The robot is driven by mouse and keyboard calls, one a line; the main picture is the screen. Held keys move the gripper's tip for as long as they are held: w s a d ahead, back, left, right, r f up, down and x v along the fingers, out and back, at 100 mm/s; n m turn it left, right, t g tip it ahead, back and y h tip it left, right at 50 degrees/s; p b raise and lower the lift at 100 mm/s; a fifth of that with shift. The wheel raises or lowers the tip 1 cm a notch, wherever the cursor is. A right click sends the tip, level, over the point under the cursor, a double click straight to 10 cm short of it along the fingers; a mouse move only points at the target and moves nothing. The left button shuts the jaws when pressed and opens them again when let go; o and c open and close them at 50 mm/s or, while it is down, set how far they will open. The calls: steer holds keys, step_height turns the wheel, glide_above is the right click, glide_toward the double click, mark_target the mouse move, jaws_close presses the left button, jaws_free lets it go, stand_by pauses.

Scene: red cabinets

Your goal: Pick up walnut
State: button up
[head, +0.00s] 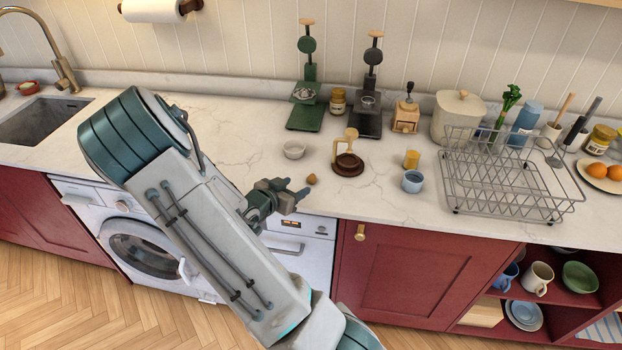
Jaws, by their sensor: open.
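The walnut (311,179) is a small round brown object on the white marble countertop (225,139), near its front edge. My gripper (299,196) is just in front of the walnut and slightly to its left in the head view. The gripper is open, and nothing shows between its dark fingers. The walnut looks apart from the fingers, but the exact gap and the gripper's height are hard to tell from this view.
A blue cup (412,181) and a wire dish rack (500,180) stand to the right. The counter left of the bowl is clear.

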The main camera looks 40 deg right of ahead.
mark_target(309, 179)
steer(key=shift+p+x, duration=0.75)
steer(key=shift+x, duration=3.05)
steer(key=shift+r, duration=0.1)
steer(key=c, duration=0.8)
